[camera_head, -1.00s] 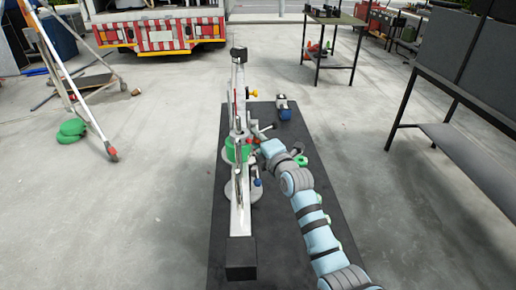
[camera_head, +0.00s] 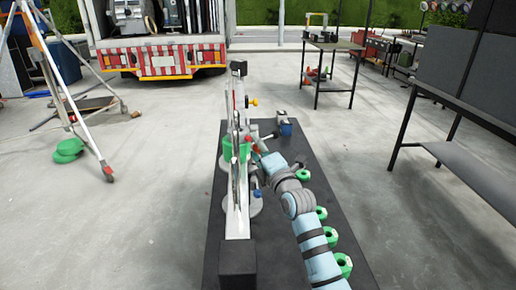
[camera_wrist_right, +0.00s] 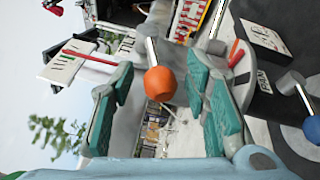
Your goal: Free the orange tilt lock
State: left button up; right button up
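An orange ball knob (camera_wrist_right: 160,83) on a short metal rod shows in the right wrist view. It is between the teal pads of my right gripper (camera_wrist_right: 159,76), with a visible gap on each side. The gripper is open around it. In the head view my right gripper (camera_head: 256,152) is beside the tall grey stand (camera_head: 238,200), near a green band (camera_head: 228,148). The orange knob cannot be made out there, and the fingertips are too small to read. My left gripper is not in view.
A blue knob (camera_wrist_right: 308,127) on a rod shows at the right of the wrist view. A yellow knob (camera_head: 252,101) sticks out farther up the stand. Several green rings (camera_head: 342,263) lie along the dark mat (camera_head: 300,150). A truck (camera_head: 160,55) stands behind.

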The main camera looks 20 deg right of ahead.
jog(key=s+d+f, duration=0.1)
jog(key=s, duration=1.1)
jog(key=shift+f, duration=0.1)
jog(key=shift+c, duration=0.3)
